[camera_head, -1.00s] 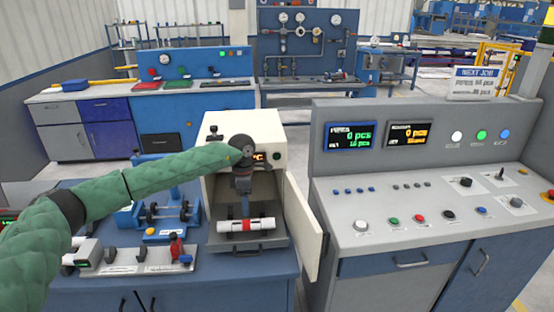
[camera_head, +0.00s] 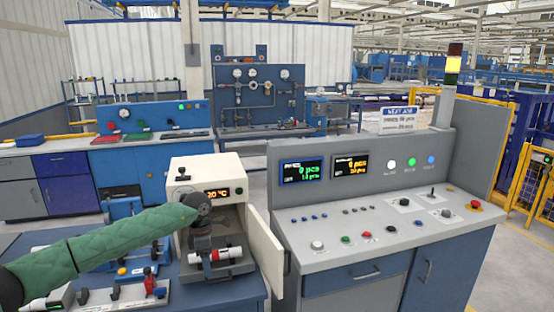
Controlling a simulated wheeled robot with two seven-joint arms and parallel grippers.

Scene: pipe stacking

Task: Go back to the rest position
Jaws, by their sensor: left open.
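My left arm, in a green quilted sleeve, comes in from the left in the head view. Its dark gripper (camera_head: 201,240) points down in front of the open cream oven-like box (camera_head: 178,165), above its tray. The gripper is open. A white pipe piece with red bands (camera_head: 222,256) lies across the tray, just below and right of the gripper. Whether the fingers touch the pipe is hard to tell at this size. My right gripper is not in view.
The box's door (camera_head: 266,250) stands open on its right side. A grey control console (camera_head: 360,235) with buttons and two screens stands close on the right. A fixture with red and black parts (camera_head: 148,283) sits on the blue bench at front left.

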